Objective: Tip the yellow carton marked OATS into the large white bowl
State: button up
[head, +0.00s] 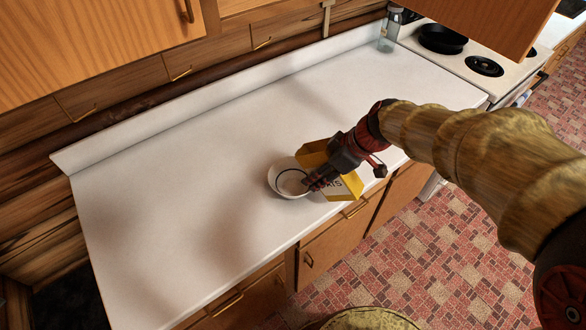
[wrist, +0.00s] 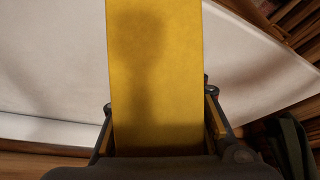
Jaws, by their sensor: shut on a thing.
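The yellow carton (head: 346,187) is in my gripper (head: 318,181), at the front part of the white counter in the head view. Part of its dark lettering shows. The carton looks tilted, with one end by the white bowl (head: 277,187). In the wrist view the yellow carton (wrist: 155,75) fills the middle, between the two fingers of my gripper (wrist: 160,125). The bowl stands on the counter just left of the carton. My gripper and the carton hide its right side. I cannot tell whether anything has come out of the carton.
The white counter (head: 170,190) is clear to the left and behind. A glass bottle (head: 388,30) stands at the far back corner, next to a stove (head: 460,60) with a dark pan (head: 442,38). Wooden cabinets (head: 90,40) overhang the back. The counter's front edge is close to the carton.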

jog(key=shift+a+r+p, duration=0.1)
jog(key=shift+r+p, duration=0.3)
jog(key=shift+p, duration=1.1)
jog(key=g+h+p, duration=0.1)
jog(key=p, duration=0.4)
jog(key=h+p, duration=0.2)
jog(key=p, duration=0.3)
jog(key=shift+s+d+f+g, duration=0.2)
jog(key=shift+d+g, duration=0.2)
jog(key=shift+h+p, duration=0.3)
jog(key=shift+p, duration=0.65)
jog(key=g+h+p, duration=0.1)
jog(key=h+p, duration=0.1)
jog(key=shift+s+d+f+g+h+p, duration=0.1)
jog(key=shift+f+g+h+p, duration=0.1)
jog(key=shift+g+h+p, duration=0.15)
jog(key=g+h+p, duration=0.1)
jog(key=h+p, duration=0.1)
jog(key=shift+f+g+h, duration=0.15)
jog(key=shift+g+h, duration=0.2)
